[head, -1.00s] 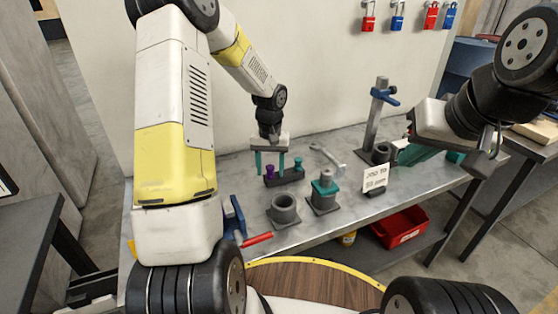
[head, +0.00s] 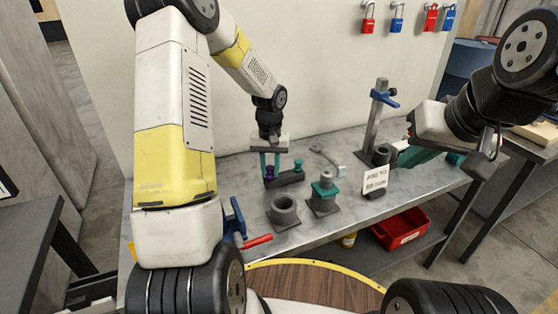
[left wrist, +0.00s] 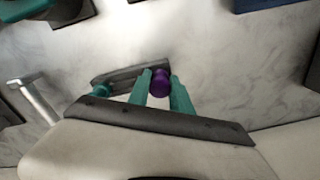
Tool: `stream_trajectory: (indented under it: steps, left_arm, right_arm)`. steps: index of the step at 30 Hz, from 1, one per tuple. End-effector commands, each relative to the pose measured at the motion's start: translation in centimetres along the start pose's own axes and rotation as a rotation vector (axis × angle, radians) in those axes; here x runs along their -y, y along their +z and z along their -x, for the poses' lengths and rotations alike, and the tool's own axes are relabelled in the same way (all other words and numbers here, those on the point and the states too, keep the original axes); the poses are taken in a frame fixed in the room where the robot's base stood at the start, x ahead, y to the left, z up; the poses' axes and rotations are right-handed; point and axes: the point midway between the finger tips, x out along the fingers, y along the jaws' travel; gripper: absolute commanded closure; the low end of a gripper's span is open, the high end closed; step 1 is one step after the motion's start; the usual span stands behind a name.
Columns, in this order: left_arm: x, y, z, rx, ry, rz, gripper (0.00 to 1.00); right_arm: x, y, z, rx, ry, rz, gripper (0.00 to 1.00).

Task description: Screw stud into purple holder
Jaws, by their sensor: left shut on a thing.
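A small purple piece (head: 269,173) stands upright at the left end of a dark block (head: 290,180) on the bench. A teal piece (head: 297,165) stands at the block's other end. My left gripper (head: 270,166) points down, its teal fingers shut on the purple piece. In the left wrist view the rounded purple top (left wrist: 159,83) sits between both fingers (left wrist: 160,95). I cannot tell whether the purple piece is still seated in the block. My right gripper (head: 440,145) is at the right, partly hidden; its fingers cannot be made out clearly.
A grey hollow cylinder (head: 284,210) and a teal-collared fixture (head: 325,191) stand in front of the block. A red bin (head: 402,230) is below.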

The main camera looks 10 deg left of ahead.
Motion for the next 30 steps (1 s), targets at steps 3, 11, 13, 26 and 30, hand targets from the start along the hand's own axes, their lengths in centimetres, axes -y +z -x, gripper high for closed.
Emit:
stream_trajectory:
  steps: [3, 11, 13, 26, 30]
  left_arm:
    - [0.0, -0.1, 1.9, -0.006, 0.0, 0.0, 1.0]
    - [0.0, -0.1, 7.1, -0.004, 0.0, -0.001, 1.0]
    - [0.1, -0.1, 8.1, -0.004, 0.0, -0.001, 1.0]
    - [0.1, 0.0, 9.6, 0.0, 0.0, -0.001, 1.0]
    - [0.1, 0.0, 9.6, 0.0, 0.0, -0.004, 1.0]
  right_arm:
    - [0.0, 0.0, 0.0, 0.0, 0.0, 0.0, 1.0]
    - [0.0, 0.0, 0.0, 0.0, 0.0, 0.0, 1.0]
    - [0.0, 0.0, 0.0, 0.0, 0.0, 0.0, 1.0]
    - [0.0, 0.0, 0.0, 0.0, 0.0, 0.0, 1.0]
    - [0.0, 0.0, 0.0, 0.002, 0.001, 0.003, 0.86]
